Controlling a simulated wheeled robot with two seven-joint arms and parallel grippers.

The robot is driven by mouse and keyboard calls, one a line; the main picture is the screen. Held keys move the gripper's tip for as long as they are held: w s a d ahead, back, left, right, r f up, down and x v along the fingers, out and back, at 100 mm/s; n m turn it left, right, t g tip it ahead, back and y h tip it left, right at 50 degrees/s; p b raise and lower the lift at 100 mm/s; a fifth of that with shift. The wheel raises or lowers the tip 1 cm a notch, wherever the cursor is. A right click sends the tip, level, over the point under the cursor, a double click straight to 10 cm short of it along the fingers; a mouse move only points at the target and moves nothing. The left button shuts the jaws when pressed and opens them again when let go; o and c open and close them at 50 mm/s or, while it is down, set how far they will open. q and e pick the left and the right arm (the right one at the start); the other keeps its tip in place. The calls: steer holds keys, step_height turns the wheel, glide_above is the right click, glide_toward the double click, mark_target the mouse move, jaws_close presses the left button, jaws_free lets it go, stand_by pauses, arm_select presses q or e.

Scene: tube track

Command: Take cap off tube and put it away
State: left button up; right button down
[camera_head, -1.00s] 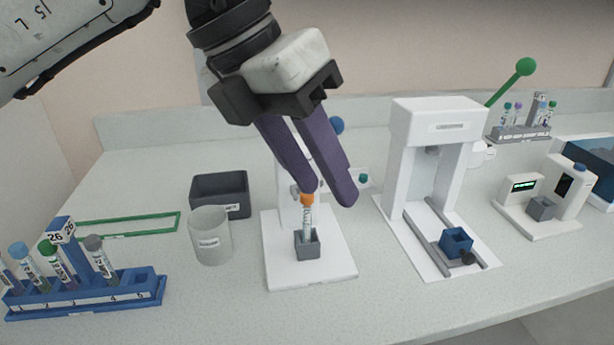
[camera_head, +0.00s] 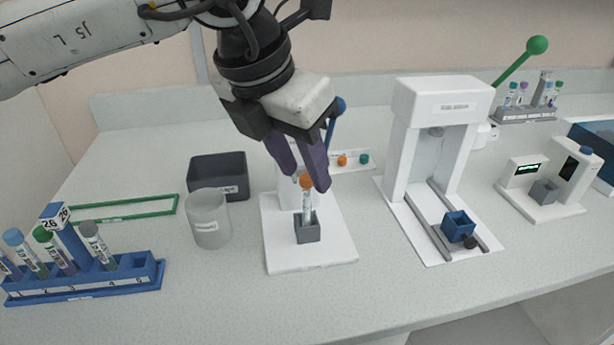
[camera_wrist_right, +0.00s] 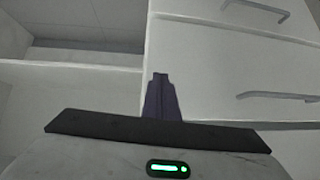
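A tube (camera_head: 306,208) with an orange cap (camera_head: 306,181) stands upright in a grey block (camera_head: 307,233) on a white base plate (camera_head: 330,255). My left gripper (camera_head: 307,181) is above it, pointing down. Its two purple fingers are apart, with the tips close to either side of the cap; I cannot tell whether they touch it. Behind the fingers, a small white strip (camera_head: 352,167) carries an orange cap and a teal cap. My right gripper (camera_wrist_right: 161,80) shows in the right wrist view with its fingers together and empty, facing cabinet drawers.
A blue tube rack (camera_head: 120,285) with several capped tubes is at the left. A translucent cup (camera_head: 209,222) and a dark grey bin (camera_head: 218,178) stand left of the plate. A white press-like machine (camera_head: 440,105) with a green lever is right. The front bench is clear.

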mark_target(303, 180)
arm_select(q)
steer(key=shift+w+d+f, duration=0.1)
steer(key=shift+f, duration=0.25)
steer(key=c, duration=0.8)
steer(key=shift+r, duration=0.1)
step_height(303, 180, up, 13)
steer(key=p, duration=0.2)
steer(key=shift+p, duration=0.3)
